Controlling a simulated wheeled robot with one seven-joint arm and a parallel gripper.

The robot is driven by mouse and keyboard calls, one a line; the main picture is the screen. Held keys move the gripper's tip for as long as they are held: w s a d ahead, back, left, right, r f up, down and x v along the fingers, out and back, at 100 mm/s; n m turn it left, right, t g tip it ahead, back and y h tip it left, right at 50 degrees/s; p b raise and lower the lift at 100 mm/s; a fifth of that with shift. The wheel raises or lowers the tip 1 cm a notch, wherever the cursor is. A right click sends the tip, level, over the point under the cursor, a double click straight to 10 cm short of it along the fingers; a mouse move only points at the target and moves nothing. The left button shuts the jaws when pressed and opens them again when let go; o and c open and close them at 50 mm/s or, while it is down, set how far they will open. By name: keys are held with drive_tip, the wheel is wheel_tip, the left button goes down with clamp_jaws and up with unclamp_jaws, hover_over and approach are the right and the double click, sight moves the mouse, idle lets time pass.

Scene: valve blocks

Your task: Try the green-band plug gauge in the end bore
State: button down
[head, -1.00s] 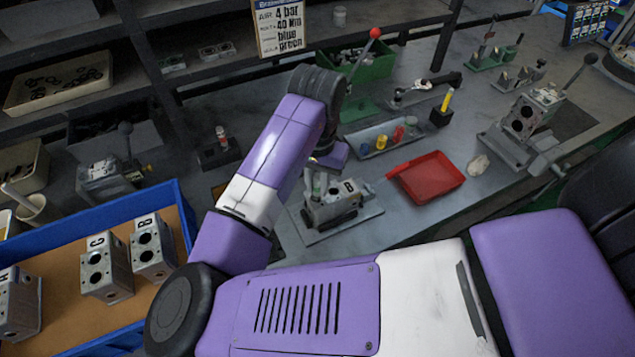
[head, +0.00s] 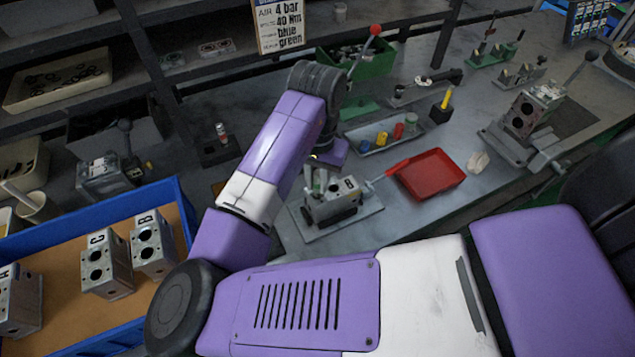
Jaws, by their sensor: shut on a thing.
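A grey valve block (head: 338,203), lettered with what looks like a B, sits on a flat fixture plate (head: 366,212) on the bench. My gripper (head: 318,183) is at the block's upper left end, below my purple wrist. Its fingers are small and partly hidden by my arm. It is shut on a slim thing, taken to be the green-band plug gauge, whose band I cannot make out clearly. I cannot tell whether the gauge is inside the end bore or just above it.
A red tray (head: 455,183) lies right of the fixture. A grey tray (head: 353,150) with coloured pieces stands behind it. A blue-walled bin (head: 187,209) with more valve blocks (head: 106,267) is at left. A clamping fixture (head: 522,125) stands at right. A sign (head: 281,27) hangs behind.

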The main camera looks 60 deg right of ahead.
drive_tip(key=shift+r, duration=0.15)
wheel_tip(320, 180, up, 7)
drive_tip(key=p, duration=0.7)
